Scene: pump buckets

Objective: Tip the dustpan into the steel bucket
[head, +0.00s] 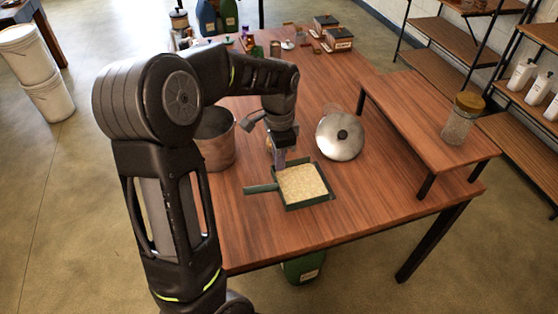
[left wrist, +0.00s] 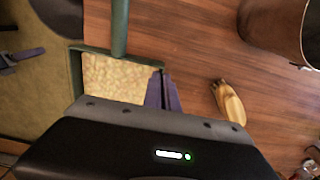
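The dustpan (head: 262,188) lies on the table with its handle to the left, holding a layer of beige grains (head: 302,184); both the dustpan (left wrist: 120,28) and the grains (left wrist: 112,78) show in the left wrist view. The steel bucket (head: 217,150) stands left of it, partly behind my left arm, and its side (left wrist: 275,25) shows in the left wrist view. My left gripper (head: 281,163) points down at the dustpan's far left corner, its fingers close together and seemingly shut on the wall. A purplish part (left wrist: 22,57), probably my right gripper, shows over the floor; its opening is unclear.
A round steel lid (head: 340,138) lies right of the dustpan. A raised wooden shelf (head: 430,125) with a jar (head: 461,122) stands at the right. A yellowish object (left wrist: 228,102) lies beside the gripper. Several small items crowd the far end. The table's near right is clear.

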